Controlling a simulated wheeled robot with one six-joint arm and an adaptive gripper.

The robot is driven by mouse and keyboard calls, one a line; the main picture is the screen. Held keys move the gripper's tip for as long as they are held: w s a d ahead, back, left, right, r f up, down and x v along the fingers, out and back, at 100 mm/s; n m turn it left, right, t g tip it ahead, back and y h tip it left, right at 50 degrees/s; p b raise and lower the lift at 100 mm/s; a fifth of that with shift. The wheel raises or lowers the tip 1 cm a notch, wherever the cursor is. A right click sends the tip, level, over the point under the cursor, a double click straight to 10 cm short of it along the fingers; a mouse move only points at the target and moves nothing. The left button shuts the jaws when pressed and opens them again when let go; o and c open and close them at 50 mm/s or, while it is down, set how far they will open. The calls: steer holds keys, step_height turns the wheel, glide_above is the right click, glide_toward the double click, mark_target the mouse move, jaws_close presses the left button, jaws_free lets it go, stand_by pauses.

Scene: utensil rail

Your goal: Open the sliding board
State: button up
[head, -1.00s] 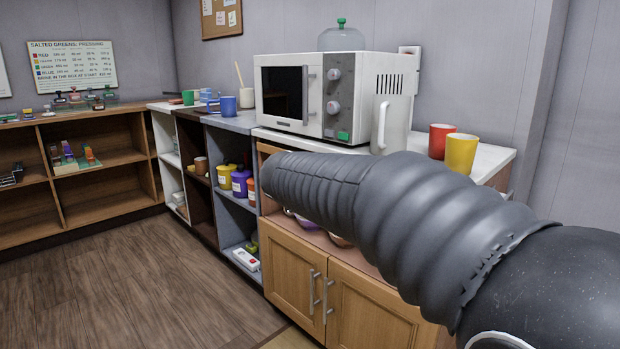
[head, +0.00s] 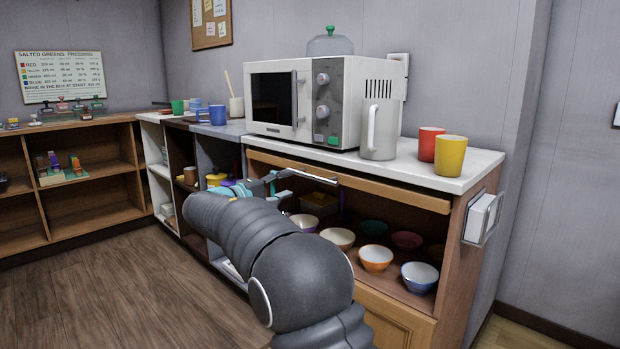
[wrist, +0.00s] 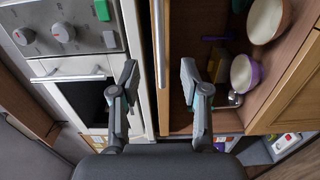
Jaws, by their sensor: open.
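The sliding board (head: 390,193) is a thin wooden board just under the white counter top, above an open shelf. A long metal bar handle (head: 312,176) runs along its front edge. The board looks pushed in. In the wrist view the handle (wrist: 158,40) runs from the top edge down between my fingers. My gripper (wrist: 159,76) is open, with one finger on either side of the handle's line. Whether the handle is within the fingers' depth is unclear. In the head view my gripper (head: 264,184) is at the handle's left end, partly hidden by my arm.
Below the board several bowls (head: 376,258) stand on the shelf. A microwave (head: 300,100), a grey jug (head: 379,128), a red cup (head: 430,143) and a yellow cup (head: 450,156) stand on the counter (head: 400,170). Free floor (head: 110,290) lies to the left.

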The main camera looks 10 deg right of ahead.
mark_target(309, 177)
steer(key=x, duration=1)
steer(key=shift+d, duration=0.15)
jaws_close()
